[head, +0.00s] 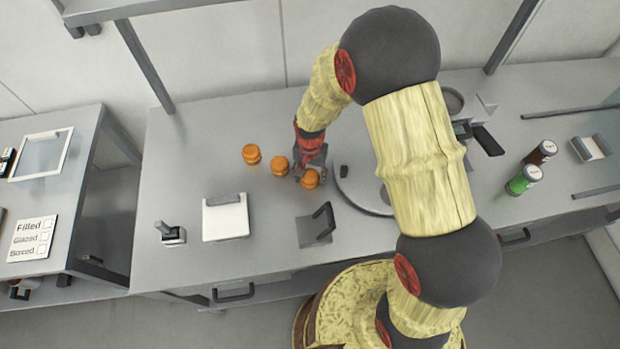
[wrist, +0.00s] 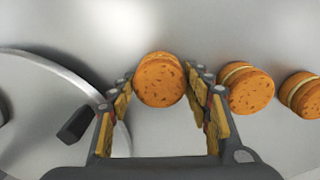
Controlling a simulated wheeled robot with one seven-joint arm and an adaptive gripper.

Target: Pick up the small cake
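Three small orange-brown round cakes with a pale filling layer stand in a row on the grey worktop. The head view shows the left cake (head: 251,154), the middle cake (head: 279,165) and the right cake (head: 311,179). My gripper (head: 310,172) is down at the right cake and partly covers it. In the wrist view, that cake (wrist: 160,80) is between the fingertips of my open gripper (wrist: 162,84), with small gaps at its sides. The middle cake (wrist: 248,91) is just outside the right finger. The left cake (wrist: 302,96) is at the right edge.
A round grey plate (wrist: 40,110) with a dark knob lies close beside my left finger. A white-topped board (head: 225,217) and a grey holder with a dark handle (head: 316,226) stand nearer the front. Green (head: 523,180) and brown (head: 541,152) bottles are at right.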

